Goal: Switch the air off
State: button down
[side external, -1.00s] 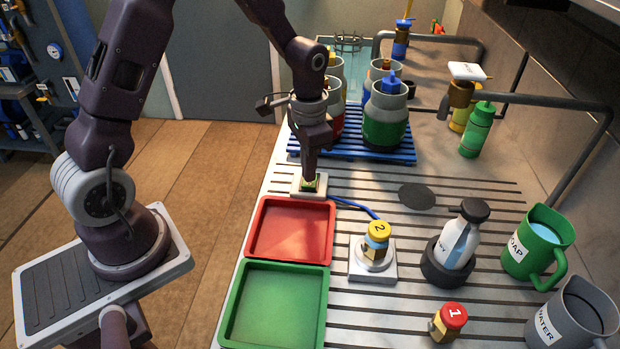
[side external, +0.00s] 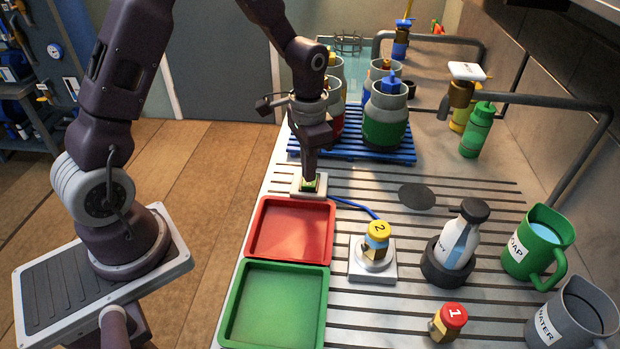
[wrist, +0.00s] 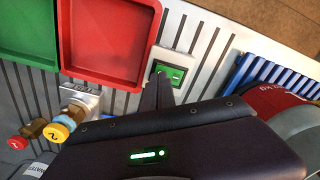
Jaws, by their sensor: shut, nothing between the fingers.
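A small white switch box (side external: 297,188) with a green face stands at the far edge of the red tray. Its lit green face (wrist: 175,73) shows more clearly in the wrist view.
Nearby are the red tray (side external: 327,231), the green tray (side external: 322,305) and a blue pallet (side external: 400,155) holding several canisters.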

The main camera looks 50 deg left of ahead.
aim_at(309, 184)
jog(key=shift+f, duration=0.9)
dwell(0.5)
jog(key=shift+r, duration=3.5)
